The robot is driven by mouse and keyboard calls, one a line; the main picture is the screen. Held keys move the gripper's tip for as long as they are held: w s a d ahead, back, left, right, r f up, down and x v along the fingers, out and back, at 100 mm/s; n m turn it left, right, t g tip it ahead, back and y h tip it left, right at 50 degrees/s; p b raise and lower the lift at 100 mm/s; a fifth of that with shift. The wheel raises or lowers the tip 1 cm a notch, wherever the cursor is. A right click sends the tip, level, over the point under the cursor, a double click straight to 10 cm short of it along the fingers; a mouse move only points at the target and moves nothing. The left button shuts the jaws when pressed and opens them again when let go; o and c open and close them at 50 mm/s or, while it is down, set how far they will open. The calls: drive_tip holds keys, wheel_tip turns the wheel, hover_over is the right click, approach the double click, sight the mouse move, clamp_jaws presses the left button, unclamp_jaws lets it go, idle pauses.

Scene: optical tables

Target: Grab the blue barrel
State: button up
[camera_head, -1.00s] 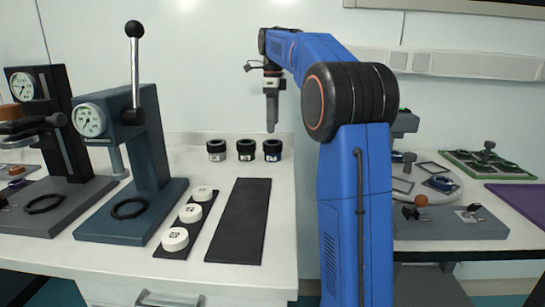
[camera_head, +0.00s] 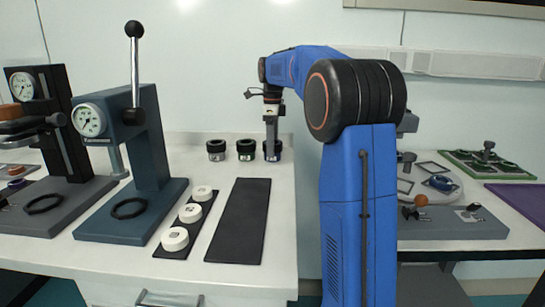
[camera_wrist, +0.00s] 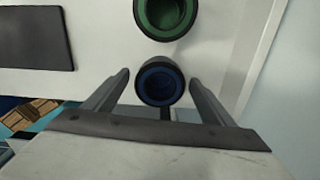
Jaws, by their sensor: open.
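The blue barrel (camera_wrist: 160,82) is a short black cylinder with a dark blue inside. In the wrist view it lies between the two fingers of my gripper (camera_wrist: 160,90), with a gap on each side. In the head view the blue barrel (camera_head: 273,153) is the rightmost of three barrels in a row, partly hidden by my gripper (camera_head: 271,150), which points down at it. My gripper is open and holds nothing.
A green-lined barrel (camera_wrist: 166,14) stands close beside the blue one; it also shows in the head view (camera_head: 245,151). A third barrel (camera_head: 216,151) stands left of it. A black mat (camera_head: 239,220), white round pieces (camera_head: 175,239) and a blue-grey press (camera_head: 150,170) are nearer and left.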

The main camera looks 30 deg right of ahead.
drive_tip(key=c, duration=1.2)
drive_tip(key=shift+r, duration=0.1)
